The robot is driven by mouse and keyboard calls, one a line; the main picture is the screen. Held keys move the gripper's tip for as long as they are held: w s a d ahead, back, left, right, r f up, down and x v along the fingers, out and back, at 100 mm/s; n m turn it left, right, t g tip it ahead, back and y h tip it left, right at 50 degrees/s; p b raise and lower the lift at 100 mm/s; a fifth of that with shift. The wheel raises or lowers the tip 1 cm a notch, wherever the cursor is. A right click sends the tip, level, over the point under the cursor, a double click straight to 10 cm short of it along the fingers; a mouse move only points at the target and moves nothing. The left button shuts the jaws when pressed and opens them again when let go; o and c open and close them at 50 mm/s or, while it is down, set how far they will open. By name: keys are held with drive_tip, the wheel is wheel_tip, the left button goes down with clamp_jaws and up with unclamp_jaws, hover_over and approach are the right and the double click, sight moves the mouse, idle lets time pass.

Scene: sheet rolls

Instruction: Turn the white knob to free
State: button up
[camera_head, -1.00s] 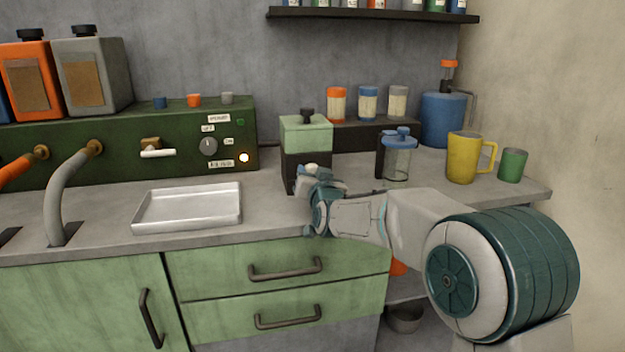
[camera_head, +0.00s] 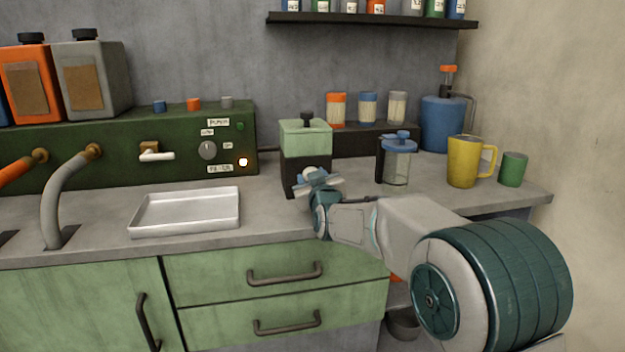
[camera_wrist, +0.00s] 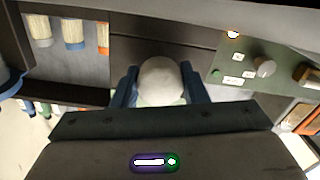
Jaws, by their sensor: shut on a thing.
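The white knob (camera_head: 310,173) is on the front of a box (camera_head: 306,140) with a pale green top and a dark body, standing on the counter. In the head view my gripper (camera_head: 318,181) is at the box's front and partly covers the knob. In the wrist view the rounded white knob (camera_wrist: 161,80) sits between the two blue fingers of my gripper (camera_wrist: 160,88), one on each side. My gripper is shut on it. No mark showing the knob's setting can be read.
A green panel (camera_head: 100,175) with a grey dial (camera_head: 207,150) and a lit lamp is left of the box. A metal tray (camera_head: 185,212) lies in front of it. A lidded jar (camera_head: 397,165), yellow mug (camera_head: 464,163) and green cup (camera_head: 513,170) stand to the right.

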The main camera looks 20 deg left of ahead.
idle(0.3)
drive_tip(key=o, duration=1)
drive_tip(key=shift+c, duration=0.2)
drive_tip(key=p+v, duration=0.1)
drive_tip(key=v, duration=1.2)
drive_tip(key=shift+s+d, duration=0.25)
